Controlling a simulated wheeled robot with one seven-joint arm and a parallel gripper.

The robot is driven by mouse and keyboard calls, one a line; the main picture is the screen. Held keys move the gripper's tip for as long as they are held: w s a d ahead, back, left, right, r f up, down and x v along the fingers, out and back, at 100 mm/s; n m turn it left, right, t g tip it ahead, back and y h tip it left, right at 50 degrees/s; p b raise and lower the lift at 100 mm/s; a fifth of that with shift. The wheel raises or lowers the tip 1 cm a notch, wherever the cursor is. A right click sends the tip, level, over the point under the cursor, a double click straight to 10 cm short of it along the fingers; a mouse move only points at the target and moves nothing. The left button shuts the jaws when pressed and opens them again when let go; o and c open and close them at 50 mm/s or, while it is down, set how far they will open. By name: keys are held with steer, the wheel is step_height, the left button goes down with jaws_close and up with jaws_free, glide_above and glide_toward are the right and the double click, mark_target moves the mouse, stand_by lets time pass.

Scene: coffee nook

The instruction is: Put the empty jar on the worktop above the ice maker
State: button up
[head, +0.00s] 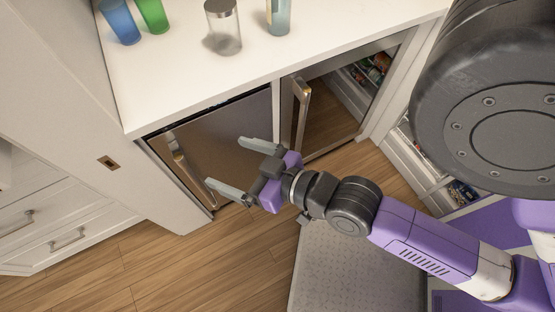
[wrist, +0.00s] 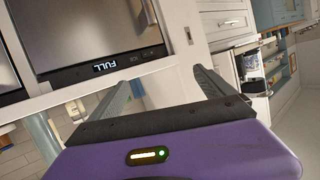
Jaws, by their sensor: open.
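A clear glass jar (head: 226,38) with a silver lid stands upright on the white worktop (head: 175,75) in the head view and looks empty. The ice maker (head: 235,125) has a steel front below the left part of the worktop and a bar handle. My gripper (head: 224,162) is open and empty, in front of the ice maker and lower than the worktop. Its two fingers (wrist: 165,92) also show in the wrist view, with nothing between them.
A blue cup (head: 120,22) and a green cup (head: 153,15) stand left of the jar. A bluish bottle-like container (head: 278,18), cut off at the top, stands right of it. A glass-door cooler (head: 335,105) is right of the ice maker. The worktop's front left is clear.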

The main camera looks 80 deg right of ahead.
steer(key=s+a+r+n+t+y, duration=0.1)
steer(key=s+a+n+y, duration=0.3)
steer(key=s, duration=0.5)
steer(key=shift+s+a+r, duration=0.4)
steer(key=shift+a, duration=0.5)
